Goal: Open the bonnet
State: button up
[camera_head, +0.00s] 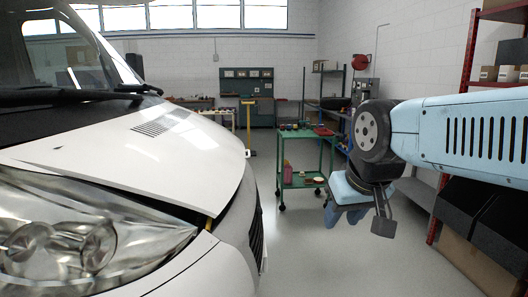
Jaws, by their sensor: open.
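The white bonnet (120,160) of the motorhome fills the left of the view. Its front edge stands slightly above the body, with a dark gap along it above the headlight (85,240). A small yellow piece shows in the gap near the front. My gripper (362,218) hangs at the end of my light blue arm, right of the vehicle and well apart from the bonnet. It is open, points down and holds nothing that I can see.
A green trolley (305,165) with items stands behind my gripper. A red-framed shelf (473,50) with boxes is at the right, and a workbench with a tool panel (247,88) is at the back wall. The grey floor between vehicle and gripper is clear.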

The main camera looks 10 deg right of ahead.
aim_at(167, 152)
jog(key=z, duration=0.4)
jog(key=i, duration=1.95)
jog(key=u, duration=0.65)
jog(key=k, duration=0.85)
jog(key=u, duration=0.2)
jog(key=i, duration=0.85)
jog(key=z, duration=0.05)
